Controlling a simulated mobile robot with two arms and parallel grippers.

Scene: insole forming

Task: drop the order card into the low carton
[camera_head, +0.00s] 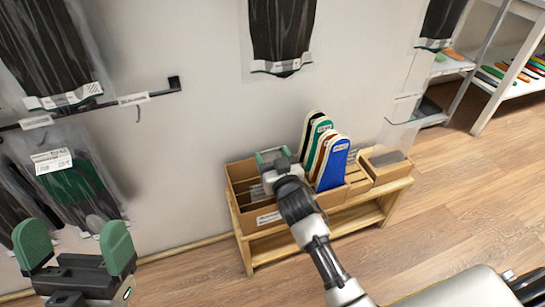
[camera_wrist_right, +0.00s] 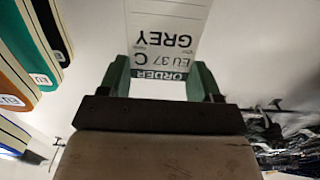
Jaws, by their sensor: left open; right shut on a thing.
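In the head view my right gripper (camera_head: 272,160) is above the left part of a cardboard carton (camera_head: 262,219) on a wooden bench. In the right wrist view the right gripper (camera_wrist_right: 160,78) is shut on the white order card (camera_wrist_right: 168,30), printed "ORDER", "EU 37 C" and "GREY". The card cannot be made out in the head view. A smaller, lower carton (camera_head: 378,178) stands at the bench's right end, with a dark grey piece at its top. My left gripper (camera_head: 77,247) is open and empty at the lower left, away from the bench.
Several coloured insoles (camera_head: 332,165) stand upright right beside the right gripper. The wooden bench (camera_head: 340,228) stands against the wall. Bagged dark goods (camera_head: 75,190) hang on the wall near the left gripper. The floor (camera_head: 440,210) right of the bench is clear.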

